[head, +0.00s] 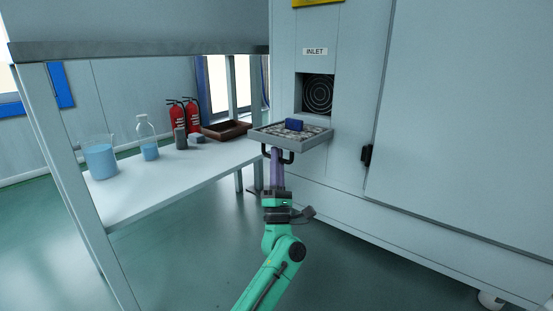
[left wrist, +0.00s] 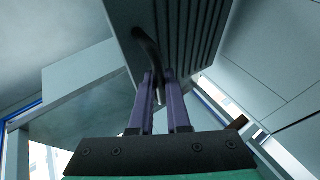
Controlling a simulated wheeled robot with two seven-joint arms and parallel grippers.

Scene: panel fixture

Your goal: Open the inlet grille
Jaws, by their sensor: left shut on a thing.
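The inlet grille (head: 318,142) is a grey framed panel with a mottled filter face. It is folded down to about level in front of the square inlet opening (head: 318,93), below the INLET label (head: 315,51). A dark blue block (head: 294,125) lies on its upper face. A black bar handle (head: 285,157) is on its near edge. My left gripper (head: 277,152) comes up from below, and its purple fingers are shut on the handle. In the left wrist view the fingers (left wrist: 162,78) meet the dark handle (left wrist: 147,45) under the ribbed grille (left wrist: 180,35). My right gripper is not in view.
A white table on the left holds a beaker (head: 100,160), a flask (head: 148,142) and a brown tray (head: 226,130), close to the grille's left side. Two red fire extinguishers (head: 184,116) stand behind it. A cabinet door with a black handle (head: 367,155) is at the right.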

